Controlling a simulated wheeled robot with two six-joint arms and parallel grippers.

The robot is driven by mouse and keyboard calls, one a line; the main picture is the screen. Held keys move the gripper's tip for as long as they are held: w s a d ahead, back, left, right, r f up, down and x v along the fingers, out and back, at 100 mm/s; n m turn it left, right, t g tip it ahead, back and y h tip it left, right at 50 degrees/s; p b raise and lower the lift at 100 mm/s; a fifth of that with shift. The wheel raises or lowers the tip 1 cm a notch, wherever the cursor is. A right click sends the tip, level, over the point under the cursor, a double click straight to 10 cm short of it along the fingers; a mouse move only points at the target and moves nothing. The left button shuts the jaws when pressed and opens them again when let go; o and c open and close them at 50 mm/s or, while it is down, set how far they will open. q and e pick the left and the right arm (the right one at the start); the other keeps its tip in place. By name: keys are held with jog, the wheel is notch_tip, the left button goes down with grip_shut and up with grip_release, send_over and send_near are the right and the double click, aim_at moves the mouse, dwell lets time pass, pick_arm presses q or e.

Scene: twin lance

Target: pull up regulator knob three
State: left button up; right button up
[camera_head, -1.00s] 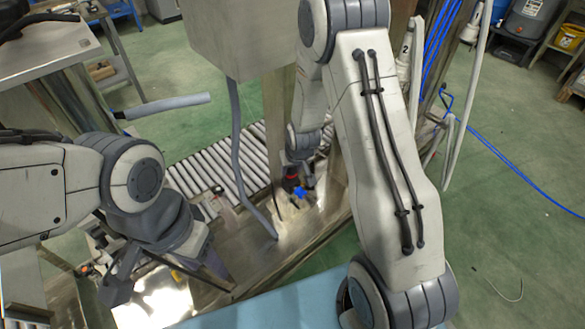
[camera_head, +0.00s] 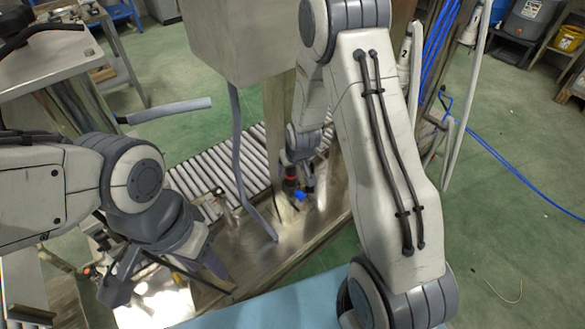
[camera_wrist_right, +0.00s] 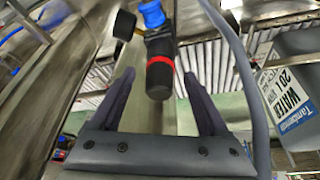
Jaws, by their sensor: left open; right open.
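A regulator with a black knob (camera_wrist_right: 160,78), a red ring and a blue fitting (camera_wrist_right: 152,14) shows in the right wrist view. Its knob end points toward my right gripper (camera_wrist_right: 158,88), which is open, with one finger on each side of the knob and visible gaps. In the head view the red and black knob (camera_head: 291,184) and blue fitting (camera_head: 300,196) are small and partly hidden by the right gripper (camera_head: 303,180). I cannot read which number this knob has. My left gripper (camera_head: 165,276) is open and empty above the metal table at lower left.
A roller conveyor (camera_head: 215,173) runs behind the metal table (camera_head: 250,262). A grey hose (camera_head: 237,140) hangs from a metal box (camera_head: 243,35) left of the knob. A metal post (camera_head: 275,115) stands close to the right gripper.

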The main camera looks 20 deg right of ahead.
pick_arm(q)
jog(key=shift+r+p, duration=0.7)
jog(key=shift+r, duration=0.05)
pick_arm(e)
jog(key=v, duration=1)
jog(key=shift+r, duration=0.25)
